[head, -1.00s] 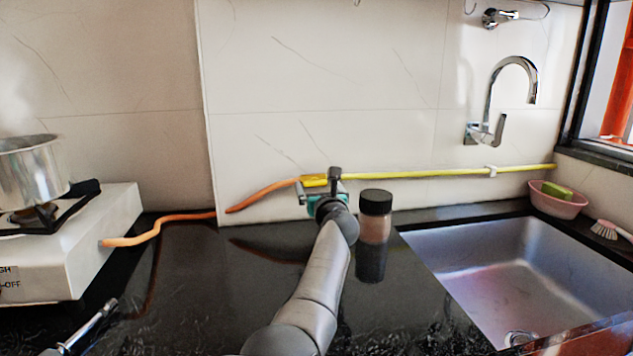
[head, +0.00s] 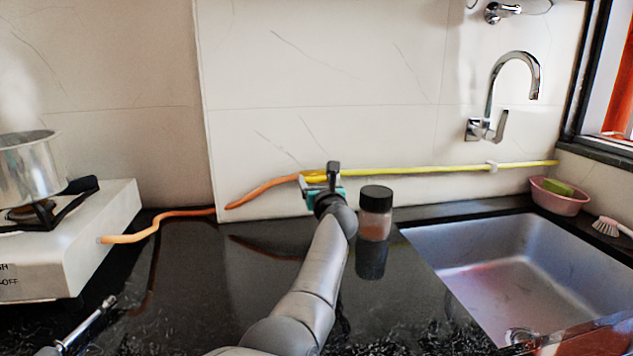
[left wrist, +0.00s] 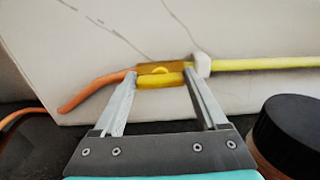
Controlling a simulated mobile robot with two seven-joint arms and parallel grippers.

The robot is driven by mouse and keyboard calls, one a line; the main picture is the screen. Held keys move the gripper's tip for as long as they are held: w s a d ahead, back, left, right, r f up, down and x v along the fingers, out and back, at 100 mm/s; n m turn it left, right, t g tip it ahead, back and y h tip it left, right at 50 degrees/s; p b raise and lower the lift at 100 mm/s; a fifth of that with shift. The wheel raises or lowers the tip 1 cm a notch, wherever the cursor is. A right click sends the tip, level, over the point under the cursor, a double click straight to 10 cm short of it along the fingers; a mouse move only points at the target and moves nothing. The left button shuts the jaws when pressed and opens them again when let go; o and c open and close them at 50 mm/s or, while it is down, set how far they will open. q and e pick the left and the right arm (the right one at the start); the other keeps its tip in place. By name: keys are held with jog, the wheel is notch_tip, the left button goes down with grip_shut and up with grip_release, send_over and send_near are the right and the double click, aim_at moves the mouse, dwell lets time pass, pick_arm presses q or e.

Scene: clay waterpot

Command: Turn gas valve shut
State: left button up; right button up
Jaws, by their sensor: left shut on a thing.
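The gas valve (left wrist: 177,68) is a yellow-brown fitting low on the tiled wall, between an orange hose and a yellow pipe. Its bright yellow handle (left wrist: 160,80) lies level, along the pipe line. My left gripper (left wrist: 158,82) has one finger at each end of the handle and is shut on it. In the head view my left gripper (head: 323,181) reaches the valve and covers most of the handle. My right gripper is in neither view.
A dark-lidded jar (head: 375,222) stands close to the right of my left gripper. A steaming pot (head: 28,170) sits on the white stove (head: 95,240) at left. The sink (head: 500,265) is at right. The counter's middle (head: 215,275) is clear.

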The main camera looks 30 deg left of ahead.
pick_arm(q)
jog(key=shift+c, duration=1.4)
jog(key=shift+m+p, duration=0.4)
jog(key=shift+m, duration=0.2)
jog(key=m+p, duration=0.2)
jog(key=m, duration=0.3)
jog(key=shift+d+p, duration=0.1)
jog(key=shift+p, duration=0.2)
jog(key=shift+m+p, duration=0.35)
jog(key=shift+m, duration=0.55)
jog(key=m+p, duration=0.1)
jog(key=m, duration=0.3)
jog(key=shift+w+m, duration=0.1)
jog(key=shift+m, duration=0.2)
jog(key=m+p, duration=0.1)
jog(key=m, duration=0.4)
jog(key=shift+f+p, duration=0.2)
jog(key=shift+p, duration=0.1)
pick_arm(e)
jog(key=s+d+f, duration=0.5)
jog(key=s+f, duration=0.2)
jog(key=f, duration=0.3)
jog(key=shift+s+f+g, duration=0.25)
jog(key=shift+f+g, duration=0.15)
pick_arm(q)
jog(key=shift+m, duration=0.3)
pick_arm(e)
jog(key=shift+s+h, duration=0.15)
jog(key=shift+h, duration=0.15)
